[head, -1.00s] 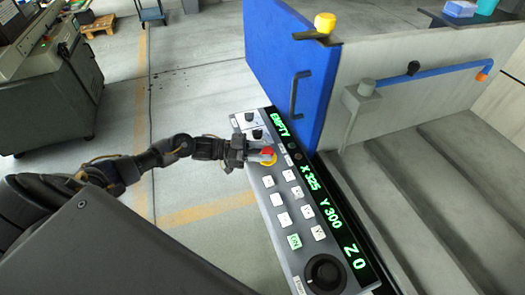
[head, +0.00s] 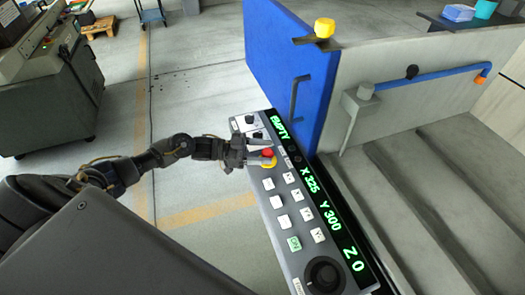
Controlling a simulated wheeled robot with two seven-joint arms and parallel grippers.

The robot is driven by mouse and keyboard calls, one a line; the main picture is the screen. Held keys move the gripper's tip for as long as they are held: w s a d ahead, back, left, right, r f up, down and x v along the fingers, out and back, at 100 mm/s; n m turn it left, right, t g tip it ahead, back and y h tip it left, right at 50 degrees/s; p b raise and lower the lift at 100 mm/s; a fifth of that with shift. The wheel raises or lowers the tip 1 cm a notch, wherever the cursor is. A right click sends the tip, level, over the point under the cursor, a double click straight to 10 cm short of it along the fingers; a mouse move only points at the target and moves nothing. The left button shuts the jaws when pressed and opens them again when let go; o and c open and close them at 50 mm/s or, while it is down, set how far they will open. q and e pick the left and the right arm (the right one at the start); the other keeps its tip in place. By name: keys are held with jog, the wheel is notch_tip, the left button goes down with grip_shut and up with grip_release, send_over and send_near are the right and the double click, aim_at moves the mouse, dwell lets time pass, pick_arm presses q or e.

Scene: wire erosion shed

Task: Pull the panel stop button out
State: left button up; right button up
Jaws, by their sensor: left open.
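The panel stop button (head: 267,153) is a red cap on a yellow base, near the upper end of the grey control panel (head: 275,222). My left gripper (head: 262,153) reaches in from the left. Its fingers are open, one on each side of the red cap. I cannot tell whether the fingers touch the cap. Part of the button is hidden by the near finger. My right gripper is not in view.
The panel's green display (head: 319,197) reads EMPTY, X 325, Y 300, Z 0. White keys, a green ON key (head: 294,244) and a black dial (head: 324,274) lie below the button. A blue door (head: 288,65) stands just behind the panel. Open floor is at left.

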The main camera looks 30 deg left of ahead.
pick_arm(q)
jog(key=b+v, duration=0.2)
jog(key=v, duration=0.9)
jog(key=shift+b, duration=0.35)
